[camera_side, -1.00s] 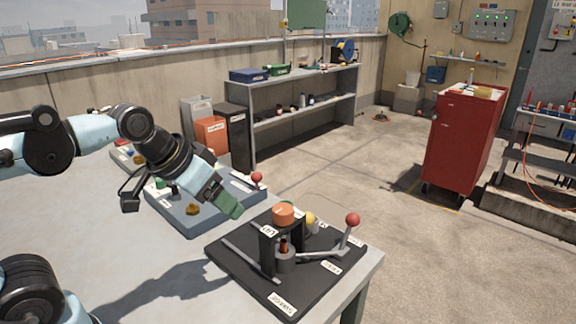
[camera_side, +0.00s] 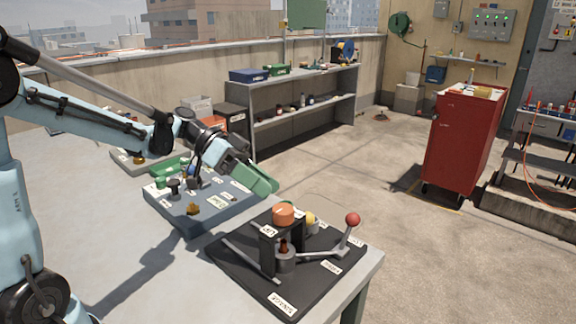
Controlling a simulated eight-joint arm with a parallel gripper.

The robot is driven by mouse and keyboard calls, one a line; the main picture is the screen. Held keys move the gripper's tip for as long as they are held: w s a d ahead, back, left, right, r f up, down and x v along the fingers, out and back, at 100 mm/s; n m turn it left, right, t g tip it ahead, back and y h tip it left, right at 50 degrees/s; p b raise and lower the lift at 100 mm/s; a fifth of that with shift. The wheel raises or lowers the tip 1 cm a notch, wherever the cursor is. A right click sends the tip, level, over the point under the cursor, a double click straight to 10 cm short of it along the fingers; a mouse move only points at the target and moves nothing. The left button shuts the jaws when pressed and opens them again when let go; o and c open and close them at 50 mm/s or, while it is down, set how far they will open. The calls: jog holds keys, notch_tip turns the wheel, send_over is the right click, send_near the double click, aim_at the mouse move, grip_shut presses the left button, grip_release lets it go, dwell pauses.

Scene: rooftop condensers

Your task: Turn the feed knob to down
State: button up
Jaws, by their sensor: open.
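I cannot read the small labels, so I cannot tell for sure which part is the feed knob. An orange round knob (camera_side: 283,213) sits on top of a black upright frame on the black board (camera_side: 240,262). A brass knob (camera_side: 193,209) sits on the front of the blue-grey board (camera_side: 190,228) behind it to the left. My gripper (camera_side: 263,182), with green fingers, is open and holds nothing visible. It is in the air above the right side of the blue-grey board, up and left of the orange knob, and apart from it.
The black board also carries a red-ball lever (camera_side: 352,219), a yellow knob (camera_side: 310,218) and a metal cylinder (camera_side: 285,261). The table (camera_side: 130,230) is clear at front left. A shelf (camera_side: 300,100) and a red cabinet (camera_side: 462,140) stand farther back.

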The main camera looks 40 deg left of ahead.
jog(key=a+m+h, duration=0.5)
jog(key=a+m, duration=0.1)
jog(key=m, duration=0.1)
send_near(291, 213)
jog(key=shift+m+h, duration=0.3)
jog(key=shift+h, duration=0.1)
jog(key=x, duration=1)
jog(key=shift+w+a+f, duration=0.1)
jog(key=shift+w+f, duration=0.15)
jog(key=shift+f, duration=0.1)
jog(key=c, duration=1)
jog(key=shift+o, duration=0.2)
jog(key=shift+s+m+g, duration=0.2)
jog(key=shift+m+g, duration=1.3)
jog(key=shift+g, duration=1)
jog(key=o, duration=1)
jog(key=shift+c, duration=0.2)
